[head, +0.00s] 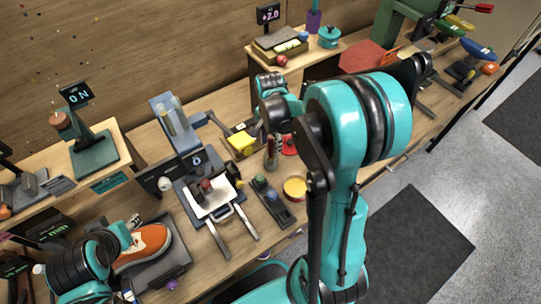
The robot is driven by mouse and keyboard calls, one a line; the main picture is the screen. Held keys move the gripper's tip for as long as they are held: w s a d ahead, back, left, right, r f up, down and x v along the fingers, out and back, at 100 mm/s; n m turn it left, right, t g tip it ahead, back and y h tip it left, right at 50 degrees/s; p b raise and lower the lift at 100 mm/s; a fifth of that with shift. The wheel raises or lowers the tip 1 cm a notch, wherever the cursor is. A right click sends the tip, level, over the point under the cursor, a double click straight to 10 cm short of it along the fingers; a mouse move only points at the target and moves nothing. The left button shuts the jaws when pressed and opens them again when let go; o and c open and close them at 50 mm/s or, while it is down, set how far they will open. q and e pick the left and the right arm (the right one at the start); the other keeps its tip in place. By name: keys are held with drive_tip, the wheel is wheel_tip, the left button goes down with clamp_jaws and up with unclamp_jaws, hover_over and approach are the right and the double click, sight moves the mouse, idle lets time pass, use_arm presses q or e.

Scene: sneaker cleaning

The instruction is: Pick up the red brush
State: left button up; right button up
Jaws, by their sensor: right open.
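My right arm's teal elbow fills the centre of the head view. My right gripper (266,132) is beyond it over the bench, jaws open and largely hidden by its own wrist. A red item (289,146) lies on the bench close to the right of the gripper, partly covered; I cannot tell whether it is the red brush. A slim upright item (270,157) stands just below the gripper, and contact is unclear. My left gripper (124,232) is at the lower left beside an orange sneaker (145,246); its jaws are not clear.
A yellow block (241,142) lies left of the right gripper. A stand with a white pad (212,203), a dark tray (272,202) and a round yellow-topped tin (295,188) are nearer. A raised shelf (284,66) stands behind. Tools crowd the bench's right end.

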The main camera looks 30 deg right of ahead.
drive_tip(key=shift+f, duration=0.85)
clamp_jaws()
